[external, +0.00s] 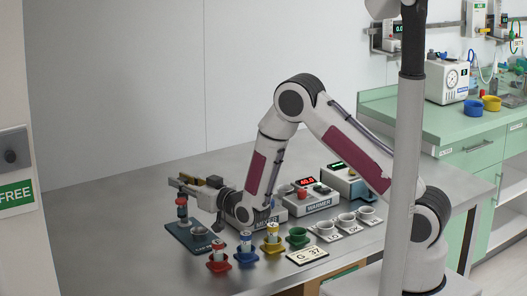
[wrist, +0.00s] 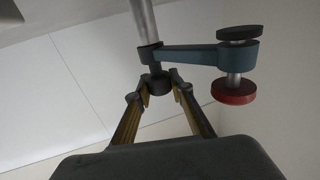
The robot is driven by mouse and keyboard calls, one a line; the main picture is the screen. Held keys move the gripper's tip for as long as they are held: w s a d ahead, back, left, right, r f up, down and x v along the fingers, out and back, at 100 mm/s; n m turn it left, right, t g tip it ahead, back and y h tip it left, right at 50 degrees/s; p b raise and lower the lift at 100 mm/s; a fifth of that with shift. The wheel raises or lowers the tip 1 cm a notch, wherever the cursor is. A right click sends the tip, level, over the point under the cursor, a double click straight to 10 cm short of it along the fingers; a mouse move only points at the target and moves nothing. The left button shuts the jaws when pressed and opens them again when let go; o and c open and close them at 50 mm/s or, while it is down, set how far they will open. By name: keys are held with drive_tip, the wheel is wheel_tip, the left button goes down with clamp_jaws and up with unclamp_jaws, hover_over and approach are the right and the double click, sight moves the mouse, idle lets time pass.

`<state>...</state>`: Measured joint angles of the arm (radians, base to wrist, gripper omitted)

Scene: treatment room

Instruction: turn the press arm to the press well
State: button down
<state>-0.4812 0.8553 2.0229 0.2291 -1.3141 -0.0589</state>
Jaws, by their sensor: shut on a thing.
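The press stands at the left of the bench, with a dark blue base plate (external: 207,248) and a round grey press well (external: 200,231) on it. The blue-grey press arm (wrist: 190,55) extends right from a metal post (wrist: 143,22) in the wrist view. Its free end carries a red disc (wrist: 233,92) and a dark disc (wrist: 240,33). In the external view this red-topped end (external: 182,201) appears up and left of the well. My gripper (wrist: 160,82) is shut on the press arm at its post end, around a dark piece there. The exact contact is partly hidden.
Coloured holders with vials, such as the blue one (external: 245,259) and the yellow one (external: 272,248), stand close on the right. The bench behind the press is clear.

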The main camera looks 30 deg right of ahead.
drive_tip(key=shift+d+n+g+y, duration=0.1)
drive_tip(key=shift+n+g+y, duration=0.3)
drive_tip(key=shift+n+y, duration=0.6)
drive_tip(key=shift+n+g+y, duration=0.7)
drive_tip(key=shift+y, duration=0.8)
drive_tip(key=shift+n+g+y, duration=0.8)
drive_tip(key=shift+n+y, duration=0.1)
drive_tip(key=shift+y, duration=0.2)
drive_tip(key=shift+n+g+y, duration=0.4)
drive_tip(key=shift+y, duration=0.1)
drive_tip(key=c, duration=1.7)
unclamp_jaws()
drive_tip(key=shift+s, duration=0.1)
drive_tip(key=shift+v, duration=5.85)
